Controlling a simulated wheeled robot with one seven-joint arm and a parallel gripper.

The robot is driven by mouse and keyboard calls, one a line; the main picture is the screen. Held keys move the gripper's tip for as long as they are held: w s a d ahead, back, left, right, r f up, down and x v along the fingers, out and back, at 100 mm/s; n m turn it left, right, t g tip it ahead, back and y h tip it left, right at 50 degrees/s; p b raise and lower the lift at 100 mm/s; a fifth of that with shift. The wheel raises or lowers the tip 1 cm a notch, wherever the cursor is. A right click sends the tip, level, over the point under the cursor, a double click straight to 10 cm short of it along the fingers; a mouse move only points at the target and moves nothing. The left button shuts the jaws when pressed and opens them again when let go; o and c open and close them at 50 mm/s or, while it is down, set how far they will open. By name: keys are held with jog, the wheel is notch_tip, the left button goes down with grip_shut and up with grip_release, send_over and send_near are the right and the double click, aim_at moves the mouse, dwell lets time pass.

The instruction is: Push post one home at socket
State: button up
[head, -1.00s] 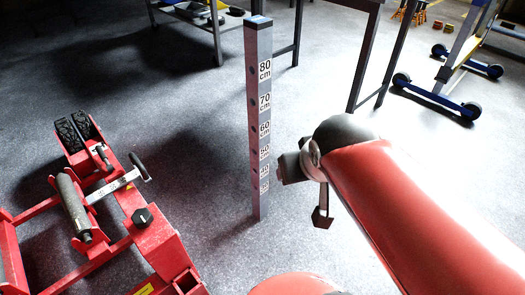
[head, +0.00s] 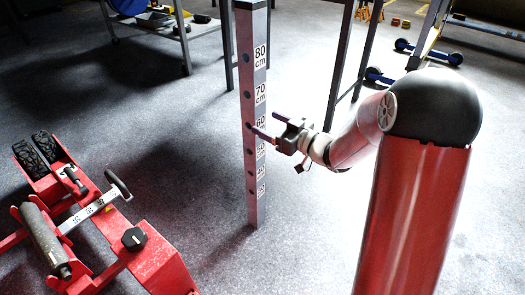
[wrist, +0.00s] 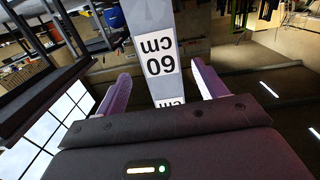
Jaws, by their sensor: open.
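A tall grey post (head: 246,110) with centimetre labels stands upright on the floor in the head view. Its foot meets the floor, and no separate socket can be made out there. My gripper (head: 265,129) is open beside the post at about the 60 cm label. In the wrist view the post (wrist: 147,15) shows upside down between the two fingers of my gripper (wrist: 164,84); whether they touch it I cannot tell. A shorter marked bar with a dark cross handle (head: 118,184) lies on the red jack (head: 150,262). Which one is post one is unclear.
The jack, with black wheels (head: 37,152), a grey roller (head: 45,240) and a black knob (head: 134,238), fills the lower left. Dark table legs (head: 342,62) stand behind the post. A blue-footed wheeled frame (head: 429,51) stands at back right. Floor around the post's foot is clear.

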aim_at(248, 112)
jog(key=shift+w+a+f+y, duration=0.2)
jog(key=shift+w+a+y, duration=0.1)
jog(key=shift+a, duration=0.2)
jog(key=x, duration=0.6)
jog(key=shift+w+a+r+b, duration=0.15)
jog(key=shift+w+a+b, duration=0.1)
jog(key=shift+a+b, duration=0.05)
grip_shut()
jog(key=shift+r, duration=0.35)
